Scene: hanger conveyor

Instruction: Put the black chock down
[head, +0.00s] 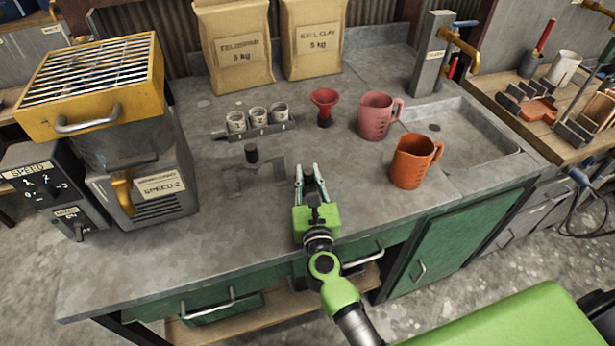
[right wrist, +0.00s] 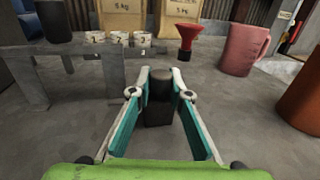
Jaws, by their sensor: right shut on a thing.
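My right gripper (head: 309,172) is over the grey worktop near its front edge, with its fingers pointing to the back. In the right wrist view, the black chock (right wrist: 158,108) is a dark upright block between the fingertips (right wrist: 160,90), and the gripper is shut on it. The chock is low over the worktop (head: 190,262); I cannot tell whether its underside touches. In the head view the fingers largely hide it. My left gripper is not in view.
Behind are a rack of small cups (head: 258,132), a red funnel (head: 324,105) and a pink jug (head: 375,118). An orange jug (head: 410,165) stands right. The front left worktop is clear.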

